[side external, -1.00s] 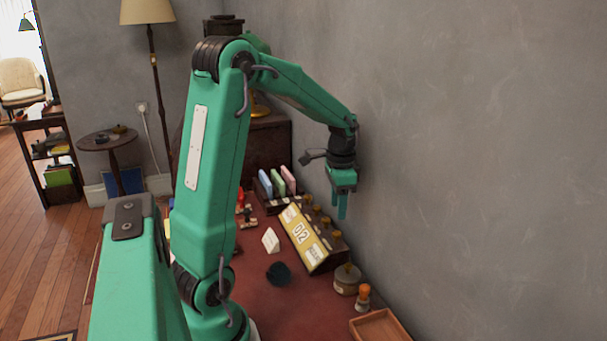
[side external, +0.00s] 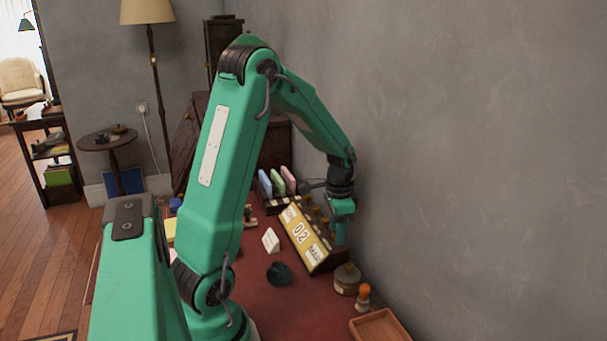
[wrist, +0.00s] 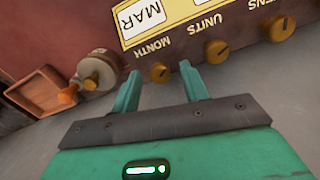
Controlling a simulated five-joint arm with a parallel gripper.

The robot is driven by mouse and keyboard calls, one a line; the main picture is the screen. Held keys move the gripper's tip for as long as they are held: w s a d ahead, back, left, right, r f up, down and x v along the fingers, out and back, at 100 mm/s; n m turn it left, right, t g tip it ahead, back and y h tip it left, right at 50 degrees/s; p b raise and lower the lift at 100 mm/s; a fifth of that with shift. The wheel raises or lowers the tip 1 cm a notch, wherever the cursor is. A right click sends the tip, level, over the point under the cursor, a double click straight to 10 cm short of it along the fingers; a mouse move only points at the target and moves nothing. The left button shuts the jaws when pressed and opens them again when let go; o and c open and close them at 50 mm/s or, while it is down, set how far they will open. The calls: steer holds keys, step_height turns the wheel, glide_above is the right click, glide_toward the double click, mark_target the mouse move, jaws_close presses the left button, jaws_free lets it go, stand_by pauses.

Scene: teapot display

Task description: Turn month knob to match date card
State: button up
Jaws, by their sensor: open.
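The calendar block (side external: 305,255) has a yellow face reading 02 in the side view. Its month window (wrist: 142,14) reads MAR in the wrist view. The brass month knob (wrist: 160,73) is on the block's back side, with the units knob (wrist: 216,51) and tens knob (wrist: 279,29) beside it. A small white folded card (side external: 270,240) stands in front of the block; its writing is too small to read. My gripper (wrist: 161,70) is open, its fingers on either side of the month knob. I cannot tell if they touch it.
A round jar (side external: 347,279), an orange-topped stamp (side external: 363,296) and a wooden tray (side external: 382,326) stand near the block's month end. Coloured cards (side external: 277,182) stand in a rack beyond it. The grey wall (side external: 480,150) is close behind my gripper.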

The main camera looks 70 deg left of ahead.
steer(key=shift+c, duration=0.5)
jaws_close()
steer(key=shift+m, duration=0.3)
steer(key=shift+r+m, duration=0.1)
steer(key=shift+m, duration=2)
steer(key=shift+o, duration=0.5)
jaws_free()
